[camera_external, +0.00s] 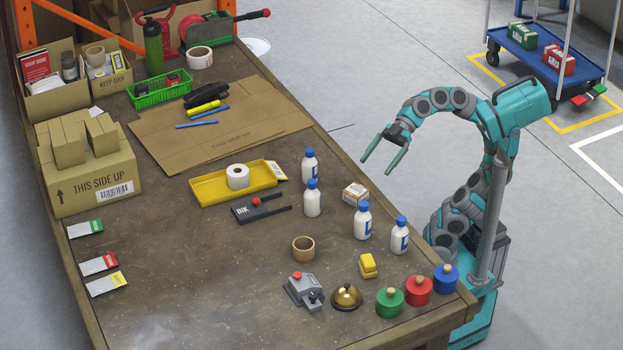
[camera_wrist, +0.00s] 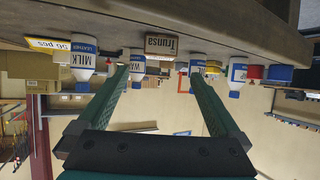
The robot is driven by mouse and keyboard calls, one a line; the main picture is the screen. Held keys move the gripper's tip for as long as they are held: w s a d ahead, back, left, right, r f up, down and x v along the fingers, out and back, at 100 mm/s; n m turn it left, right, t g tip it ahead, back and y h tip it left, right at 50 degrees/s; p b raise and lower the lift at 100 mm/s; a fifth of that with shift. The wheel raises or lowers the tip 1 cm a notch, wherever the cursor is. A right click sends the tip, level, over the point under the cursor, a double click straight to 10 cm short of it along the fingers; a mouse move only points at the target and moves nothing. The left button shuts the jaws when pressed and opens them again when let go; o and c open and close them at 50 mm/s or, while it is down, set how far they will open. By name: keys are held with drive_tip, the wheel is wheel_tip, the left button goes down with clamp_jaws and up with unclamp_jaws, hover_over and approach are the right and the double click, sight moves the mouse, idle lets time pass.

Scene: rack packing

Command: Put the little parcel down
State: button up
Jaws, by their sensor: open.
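The little parcel (camera_external: 355,194), a small brown and white printed box, sits on the workbench (camera_external: 190,240) near its right edge, among white bottles with blue caps. In the wrist view, which is upside down, the parcel (camera_wrist: 161,46) appears between and beyond my fingertips. My gripper (camera_external: 377,166) is open and empty, raised beside the bench's right edge, with its fingers pointing down and left toward the bench. In the wrist view my gripper (camera_wrist: 160,72) shows two green fingers spread apart, with nothing between them touching.
Bottles stand close to the parcel: one behind (camera_external: 309,166), one to the left (camera_external: 312,198), one in front (camera_external: 362,220). The left front bench surface is mostly clear.

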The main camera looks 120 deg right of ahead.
drive_tip(key=shift+v, duration=1.15)
